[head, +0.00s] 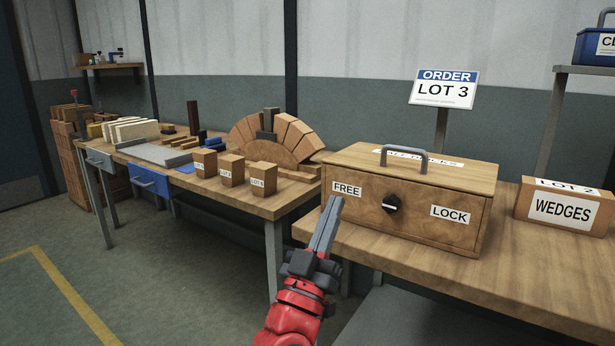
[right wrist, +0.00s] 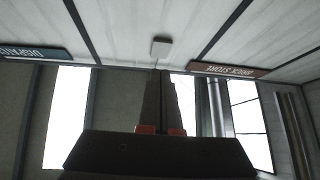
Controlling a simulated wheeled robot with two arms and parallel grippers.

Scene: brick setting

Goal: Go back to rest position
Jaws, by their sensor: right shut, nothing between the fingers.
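My right gripper (head: 328,224) rises from the bottom middle of the head view on a red arm. Its grey fingers are closed together and hold nothing. They point up in front of the wooden box's left side, apart from or just before the table's front edge; the exact gap cannot be told. In the right wrist view the two dark fingers (right wrist: 162,100) stand side by side against the ceiling and bright windows. My left gripper is not in view.
A wooden box (head: 350,219) with a FREE/LOCK knob (head: 391,204) stands on the right table (head: 510,280). A LOT 2 wedges box (head: 562,211) is beside it. The left workbench (head: 268,206) carries small blocks and a brick arch (head: 290,135). Floor at left is clear.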

